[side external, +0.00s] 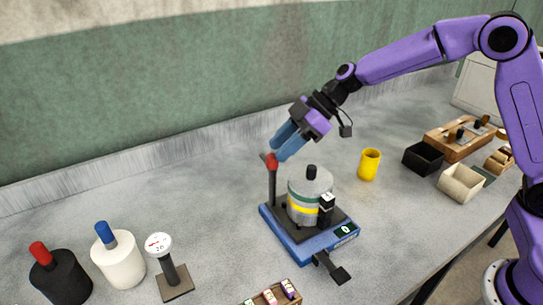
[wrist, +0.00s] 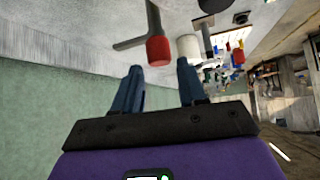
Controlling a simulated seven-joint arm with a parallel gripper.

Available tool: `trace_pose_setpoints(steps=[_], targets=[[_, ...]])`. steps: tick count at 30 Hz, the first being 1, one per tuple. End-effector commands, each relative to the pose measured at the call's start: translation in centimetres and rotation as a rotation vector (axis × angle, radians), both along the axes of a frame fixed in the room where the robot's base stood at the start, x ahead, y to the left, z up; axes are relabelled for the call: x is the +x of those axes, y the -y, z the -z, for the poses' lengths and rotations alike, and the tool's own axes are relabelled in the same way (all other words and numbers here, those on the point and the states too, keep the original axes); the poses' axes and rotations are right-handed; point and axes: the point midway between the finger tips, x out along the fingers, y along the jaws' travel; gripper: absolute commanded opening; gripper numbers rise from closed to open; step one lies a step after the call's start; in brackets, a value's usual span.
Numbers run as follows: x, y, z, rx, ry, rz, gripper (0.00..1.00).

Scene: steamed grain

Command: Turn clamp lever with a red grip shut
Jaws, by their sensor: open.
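The clamp lever's red grip (side external: 271,162) sits high on a dark upright post at the back left of a blue-based device (side external: 312,241). In the wrist view, the red grip (wrist: 158,51) shows at the end of a grey bar, just beyond my fingertips and lined up with the gap between them. My gripper (side external: 283,146) has blue fingers, reaches down from the upper right and is close to the grip. In the wrist view my gripper (wrist: 159,70) is open with nothing between its fingers. I cannot tell whether a finger touches the grip.
The device holds a round grey canister (side external: 311,183) with a yellow band. A yellow cup (side external: 369,164), black bin (side external: 423,158) and cream bin (side external: 460,183) stand to the right. Black (side external: 62,279) and white (side external: 119,262) bottles and a gauge (side external: 159,245) stand front left.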

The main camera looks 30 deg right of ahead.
Motion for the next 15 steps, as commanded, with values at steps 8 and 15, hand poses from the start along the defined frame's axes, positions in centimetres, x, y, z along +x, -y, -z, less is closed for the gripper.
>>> trace_pose_setpoints(steps=[8,15], targets=[[0.6,-2.3,2.4,-0.001,-0.002,-0.001,0.41],[0.7,-2.8,2.8,0.000,0.000,0.000,0.41]])
